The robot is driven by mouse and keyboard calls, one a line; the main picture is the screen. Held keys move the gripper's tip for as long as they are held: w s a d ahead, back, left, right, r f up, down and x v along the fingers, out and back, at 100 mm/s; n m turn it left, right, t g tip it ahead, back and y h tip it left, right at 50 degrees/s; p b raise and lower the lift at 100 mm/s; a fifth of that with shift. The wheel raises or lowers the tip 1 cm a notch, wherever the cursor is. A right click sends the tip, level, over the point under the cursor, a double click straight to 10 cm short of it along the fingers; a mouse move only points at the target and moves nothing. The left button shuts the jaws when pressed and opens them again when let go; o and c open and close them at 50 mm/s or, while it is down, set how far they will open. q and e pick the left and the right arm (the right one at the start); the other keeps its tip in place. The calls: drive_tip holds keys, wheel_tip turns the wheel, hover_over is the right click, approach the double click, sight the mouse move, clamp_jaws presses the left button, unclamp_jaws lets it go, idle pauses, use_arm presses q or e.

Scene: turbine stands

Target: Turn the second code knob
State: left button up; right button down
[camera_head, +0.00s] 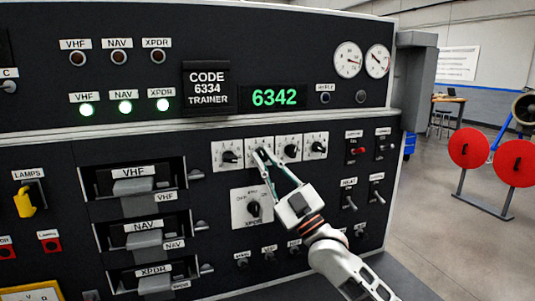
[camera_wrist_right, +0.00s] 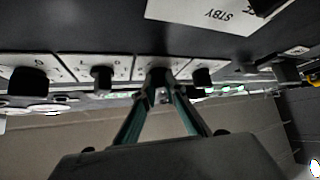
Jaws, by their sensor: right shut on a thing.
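A row of code knobs on white plates runs across the panel's middle. In the right wrist view, the fingers meet around the dark second knob (camera_wrist_right: 158,75). The first knob (camera_head: 230,157) is to its left, with the third (camera_head: 291,151) and fourth (camera_head: 318,147) to its right. The green display (camera_head: 275,97) reads 6342. The code placard (camera_head: 206,88) reads CODE 6334 TRAINER. My left gripper is not in view.
The XPDR rotary knob (camera_head: 253,209) sits below the code row, close to my right gripper. Toggle switches (camera_head: 350,203) are to the right and pull-handle modules (camera_head: 133,187) to the left. A stand with red discs (camera_head: 469,148) is on the open floor at right.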

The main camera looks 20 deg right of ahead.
drive_tip(key=shift+a+m+t+h+p, duration=0.1)
drive_tip(key=shift+m+t+h+p, duration=0.25)
drive_tip(key=shift+m+t+h, duration=0.6)
drive_tip(key=shift+m+g, duration=0.25)
drive_tip(key=shift+m, duration=0.2)
drive_tip(key=shift+r, duration=0.1)
drive_tip(key=c, duration=2.1)
unclamp_jaws()
drive_tip(key=v, duration=1.2)
